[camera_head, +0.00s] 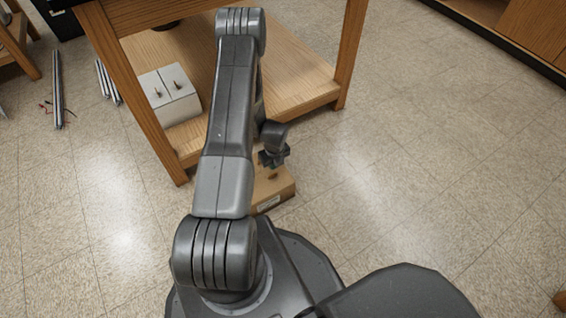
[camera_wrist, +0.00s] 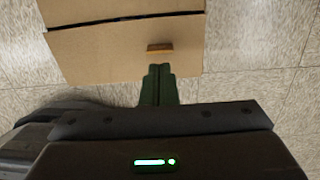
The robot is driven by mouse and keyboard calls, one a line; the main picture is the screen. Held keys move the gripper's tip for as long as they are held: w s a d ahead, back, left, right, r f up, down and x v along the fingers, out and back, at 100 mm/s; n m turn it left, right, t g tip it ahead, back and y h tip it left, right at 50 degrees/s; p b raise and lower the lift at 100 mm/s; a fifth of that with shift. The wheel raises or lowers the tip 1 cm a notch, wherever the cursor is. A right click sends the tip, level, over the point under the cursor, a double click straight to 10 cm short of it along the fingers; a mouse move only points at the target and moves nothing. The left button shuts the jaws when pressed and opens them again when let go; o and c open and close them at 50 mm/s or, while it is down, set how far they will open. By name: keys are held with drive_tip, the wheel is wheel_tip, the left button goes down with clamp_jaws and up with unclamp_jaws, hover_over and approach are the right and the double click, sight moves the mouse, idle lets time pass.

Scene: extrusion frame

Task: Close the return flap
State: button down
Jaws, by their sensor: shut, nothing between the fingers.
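A cardboard box (camera_head: 274,190) stands on the floor at the front of the wooden bench, partly hidden behind my arm in the head view. In the wrist view, a cardboard panel that looks like the flap (camera_wrist: 110,55) lies below a dark seam, with a small brown tab (camera_wrist: 159,47) near its edge. My gripper (camera_head: 273,158) is over the box in the head view. In the wrist view my gripper (camera_wrist: 159,68) has its two green fingers together and empty, tips just below the tab. I cannot tell whether they touch the panel, or how far the flap stands open.
The wooden bench's lower shelf (camera_head: 300,85) and leg (camera_head: 135,95) are close behind the box. A white box (camera_head: 170,95) sits on the shelf. The tiled floor (camera_head: 420,170) to the right is clear.

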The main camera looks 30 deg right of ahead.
sight(261, 185)
drive_tip(key=f, duration=0.1)
drive_tip(key=f+b, duration=0.1)
drive_tip(key=f, duration=0.3)
drive_tip(key=shift+w+f+b, duration=0.1)
drive_tip(key=shift+w+b, duration=0.2)
drive_tip(key=shift+w+f, duration=0.25)
drive_tip(key=shift+f, duration=0.4)
drive_tip(key=shift+w+f, duration=0.2)
